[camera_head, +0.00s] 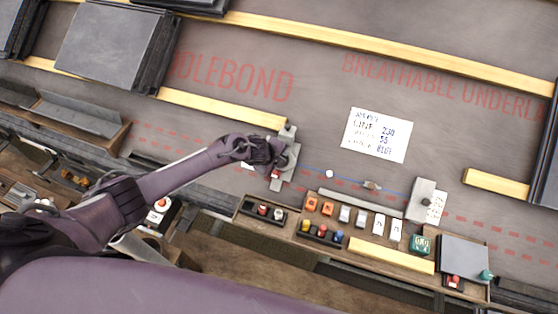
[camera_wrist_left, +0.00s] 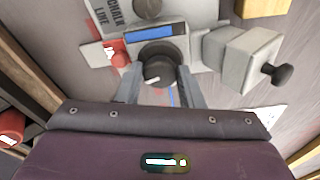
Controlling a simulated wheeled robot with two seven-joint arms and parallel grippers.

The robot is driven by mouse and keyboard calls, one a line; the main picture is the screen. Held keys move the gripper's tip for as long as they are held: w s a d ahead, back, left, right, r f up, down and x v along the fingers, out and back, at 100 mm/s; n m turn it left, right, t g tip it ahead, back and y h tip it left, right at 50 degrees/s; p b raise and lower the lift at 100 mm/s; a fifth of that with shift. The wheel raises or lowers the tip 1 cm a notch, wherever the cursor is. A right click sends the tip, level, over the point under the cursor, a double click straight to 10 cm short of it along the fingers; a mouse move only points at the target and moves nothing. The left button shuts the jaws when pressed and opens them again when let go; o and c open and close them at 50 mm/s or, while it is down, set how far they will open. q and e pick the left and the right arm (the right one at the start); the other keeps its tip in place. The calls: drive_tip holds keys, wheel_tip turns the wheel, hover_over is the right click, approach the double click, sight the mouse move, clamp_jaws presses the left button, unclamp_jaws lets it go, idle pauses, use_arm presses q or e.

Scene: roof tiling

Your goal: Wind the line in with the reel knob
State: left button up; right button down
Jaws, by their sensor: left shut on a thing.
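The chalk line reel (camera_head: 287,150) is a grey unit on the dark roof underlay, with a blue display and a red part visible in the left wrist view (camera_wrist_left: 155,31). Its black round knob (camera_wrist_left: 158,73) sits between the fingers of my left gripper (camera_wrist_left: 159,84), which is shut on it. In the head view my left gripper (camera_head: 268,155) covers the knob. A thin blue line (camera_head: 345,180) runs right from the reel toward a grey block (camera_head: 424,199). My right gripper is out of view.
A white note card (camera_head: 378,135) lies beyond the line. A wooden tray (camera_head: 390,258) with several coloured pieces lies in front. Wooden battens (camera_head: 225,107) and dark tiles (camera_head: 110,45) lie further back.

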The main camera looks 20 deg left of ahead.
use_arm(q)
drive_tip(key=m+b, duration=0.1)
drive_tip(key=m, duration=0.1)
drive_tip(key=m+b, duration=0.1)
drive_tip(key=m, duration=0.1)
drive_tip(key=shift+w+m+g+y, duration=0.1)
drive_tip(key=shift+m+g+y, duration=0.2)
drive_tip(key=m+b, duration=0.1)
drive_tip(key=m, duration=0.2)
drive_tip(key=shift+b, duration=0.4)
drive_tip(key=shift+m, duration=0.6)
drive_tip(key=shift+m+y+b, duration=0.4)
drive_tip(key=shift+m+b, duration=0.2)
drive_tip(key=shift+m, duration=0.1)
drive_tip(key=shift+d+m+g+b, duration=0.1)
drive_tip(key=shift+m+g+b, duration=0.3)
drive_tip(key=shift+m, duration=0.7)
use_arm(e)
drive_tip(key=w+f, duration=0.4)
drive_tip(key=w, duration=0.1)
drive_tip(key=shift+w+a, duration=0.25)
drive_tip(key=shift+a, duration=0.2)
use_arm(q)
drive_tip(key=o, duration=1)
drive_tip(key=shift+c, duration=0.2)
